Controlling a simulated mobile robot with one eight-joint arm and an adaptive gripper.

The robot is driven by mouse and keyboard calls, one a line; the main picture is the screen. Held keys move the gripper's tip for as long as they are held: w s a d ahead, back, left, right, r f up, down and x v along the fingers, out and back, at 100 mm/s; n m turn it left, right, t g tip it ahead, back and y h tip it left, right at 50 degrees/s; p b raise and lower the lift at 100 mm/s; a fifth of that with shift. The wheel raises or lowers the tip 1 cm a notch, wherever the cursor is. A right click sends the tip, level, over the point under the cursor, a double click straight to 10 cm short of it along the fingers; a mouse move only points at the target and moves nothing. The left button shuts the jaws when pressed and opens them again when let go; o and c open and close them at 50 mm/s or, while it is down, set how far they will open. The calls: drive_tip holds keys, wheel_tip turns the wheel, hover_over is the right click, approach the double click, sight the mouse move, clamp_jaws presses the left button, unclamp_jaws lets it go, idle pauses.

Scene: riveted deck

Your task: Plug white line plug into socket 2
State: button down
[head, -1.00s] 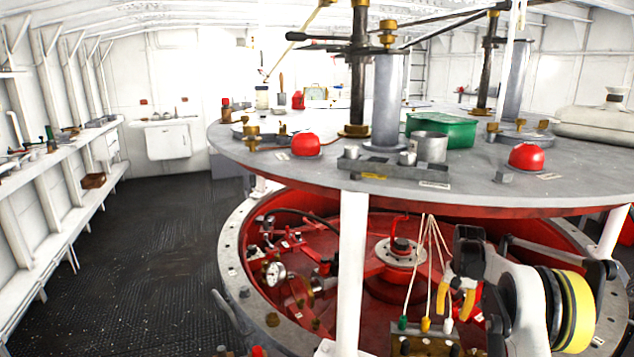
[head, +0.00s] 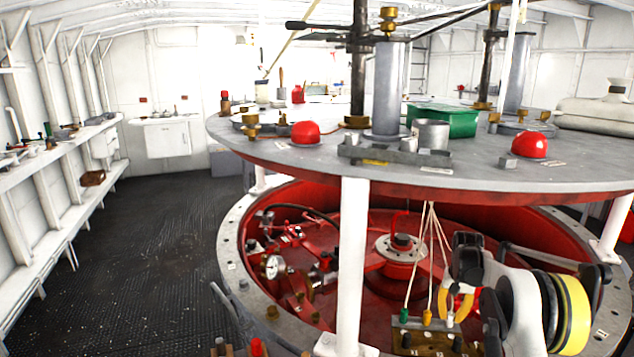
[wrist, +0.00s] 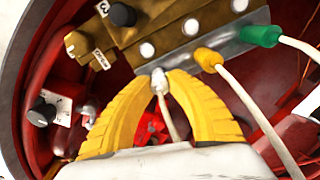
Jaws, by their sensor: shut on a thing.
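The white plug (wrist: 158,80) hangs on a pale cord at the grey metal rail of the brass-coloured socket panel (head: 424,343). My gripper (wrist: 160,77) has its two yellow fingers shut on the white plug; their tips meet around it beside the rail. In the head view, my gripper (head: 452,314) reaches down to the same white plug (head: 450,321), right of the other plugs. The panel (wrist: 165,24) shows several pale round spots in a row.
A yellow plug (wrist: 208,59) and a green plug (wrist: 259,36) sit along the same rail, their cords close by. Black knobs (wrist: 122,14) stand out from the panel. The grey round tabletop (head: 300,152) overhangs the red well, with a white post (head: 352,260) in front.

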drive_tip(key=shift+r, duration=0.15)
drive_tip(key=shift+r+p, duration=1.05)
drive_tip(key=shift+r, duration=1.05)
idle(0.5)
